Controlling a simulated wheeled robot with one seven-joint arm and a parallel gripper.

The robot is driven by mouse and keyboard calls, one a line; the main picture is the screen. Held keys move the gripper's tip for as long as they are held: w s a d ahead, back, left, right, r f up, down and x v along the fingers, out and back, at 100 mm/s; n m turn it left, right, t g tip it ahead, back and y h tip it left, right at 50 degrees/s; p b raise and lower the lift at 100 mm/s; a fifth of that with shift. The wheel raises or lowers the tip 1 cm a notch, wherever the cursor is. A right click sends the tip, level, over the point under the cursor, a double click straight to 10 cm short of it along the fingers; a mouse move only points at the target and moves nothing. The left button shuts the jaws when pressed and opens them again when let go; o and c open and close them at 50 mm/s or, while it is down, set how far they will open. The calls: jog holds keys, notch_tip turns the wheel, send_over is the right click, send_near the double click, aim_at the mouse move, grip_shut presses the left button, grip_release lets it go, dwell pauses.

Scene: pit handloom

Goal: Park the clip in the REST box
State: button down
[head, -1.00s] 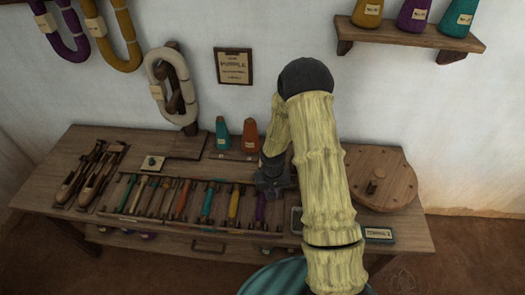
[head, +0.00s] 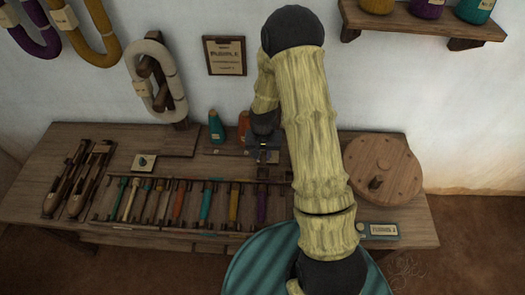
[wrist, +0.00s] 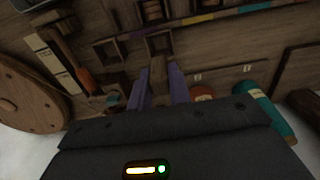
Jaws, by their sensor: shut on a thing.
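My gripper (wrist: 157,92) shows two purple fingers in the wrist view, shut on a small brown wooden clip (wrist: 158,68). The clip points toward a small square open box (wrist: 160,43) on the bench; the gap between them cannot be judged. Similar square boxes lie beside it (wrist: 107,50) and beyond it (wrist: 152,11). I cannot read which one is marked REST. The clip cannot be made out there.
A round wooden disc (head: 385,168) lies to the right. The spool tray (head: 165,229) and dark wooden shuttles (head: 75,180) fill the left bench.

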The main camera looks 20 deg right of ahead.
jog(key=shift+f, duration=0.1)
jog(key=shift+f+b, duration=3.15)
jog(key=shift+f, duration=1.1)
jog(key=c, duration=0.9)
grip_release()
jog(key=shift+r, duration=0.1)
jog(key=shift+r+p, duration=3.15)
jog(key=shift+r, duration=0.8)
